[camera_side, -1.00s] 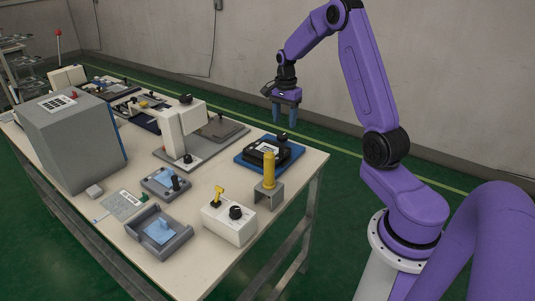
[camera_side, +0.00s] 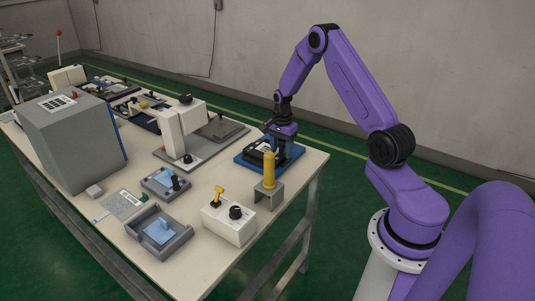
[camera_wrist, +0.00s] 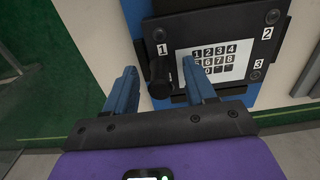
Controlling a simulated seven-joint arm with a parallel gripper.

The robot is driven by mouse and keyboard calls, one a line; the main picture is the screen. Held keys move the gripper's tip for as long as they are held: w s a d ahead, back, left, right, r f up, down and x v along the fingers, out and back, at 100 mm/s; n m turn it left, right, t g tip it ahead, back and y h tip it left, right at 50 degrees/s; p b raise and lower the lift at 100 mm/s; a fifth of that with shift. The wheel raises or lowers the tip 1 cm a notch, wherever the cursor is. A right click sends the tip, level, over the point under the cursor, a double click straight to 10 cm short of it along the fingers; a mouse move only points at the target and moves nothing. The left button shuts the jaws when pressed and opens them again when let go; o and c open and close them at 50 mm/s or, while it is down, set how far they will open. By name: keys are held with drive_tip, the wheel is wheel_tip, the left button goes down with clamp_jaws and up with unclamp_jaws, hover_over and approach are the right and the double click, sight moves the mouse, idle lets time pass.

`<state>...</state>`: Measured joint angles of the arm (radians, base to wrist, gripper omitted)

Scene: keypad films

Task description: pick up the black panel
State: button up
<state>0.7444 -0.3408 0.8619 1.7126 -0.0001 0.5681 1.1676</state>
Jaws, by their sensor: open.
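The black panel (camera_wrist: 215,27) lies on a blue base (camera_side: 241,162) near the table's far right corner. It also shows in the side view (camera_side: 254,157), partly hidden by my gripper. It carries a white keypad film (camera_wrist: 216,62) and screws marked 1, 2 and 3. A black upright knob (camera_wrist: 160,74) stands at the panel's edge. My gripper (camera_wrist: 158,68) is open. Its blue fingers are on either side of the knob, with the right finger over part of the film. Whether the fingers touch the knob cannot be told.
A yellow cylinder on a grey bracket (camera_side: 269,187) stands close in front of the blue base. A white box with a yellow lever and black knob (camera_side: 229,219) is nearer the front. A white press-like fixture (camera_side: 183,125) stands to the left.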

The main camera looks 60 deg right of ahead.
drive_tip(key=shift+f, duration=0.3)
clamp_jaws()
drive_tip(key=shift+r, duration=0.15)
